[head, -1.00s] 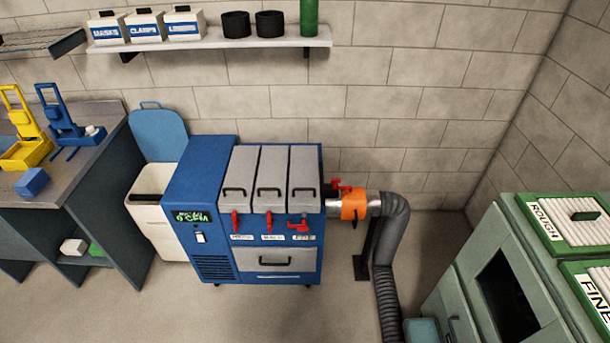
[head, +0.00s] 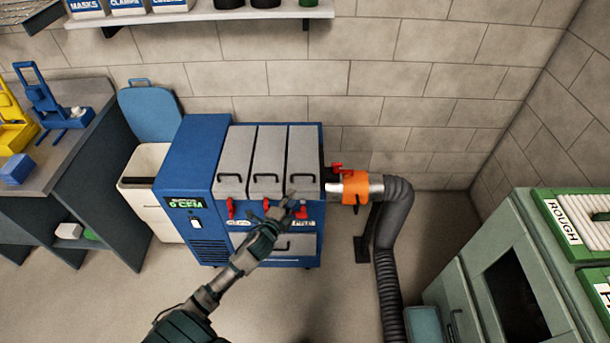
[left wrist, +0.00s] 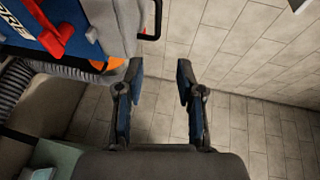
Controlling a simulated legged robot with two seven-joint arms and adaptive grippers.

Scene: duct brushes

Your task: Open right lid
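The right lid (head: 303,145) is the rightmost of three grey lids on the blue cabinet. It lies shut, with a black handle (head: 303,178) near its front edge and a red latch (head: 301,212) below. My left gripper (head: 284,204) is in front of the cabinet, just below that handle, and partly covers the latch area. In the left wrist view the two fingers (left wrist: 160,72) are spread with nothing between them. There the grey lid (left wrist: 108,18), its handle (left wrist: 152,20) and a red latch (left wrist: 48,35) show at upper left, apart from the fingers. My right gripper is out of view.
An orange collar (head: 354,188) and a grey duct (head: 390,240) stand right of the cabinet. A white bin (head: 145,200) with a raised blue lid is at its left. A green cabinet (head: 480,240) is at the right. A wall shelf (head: 220,14) hangs above.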

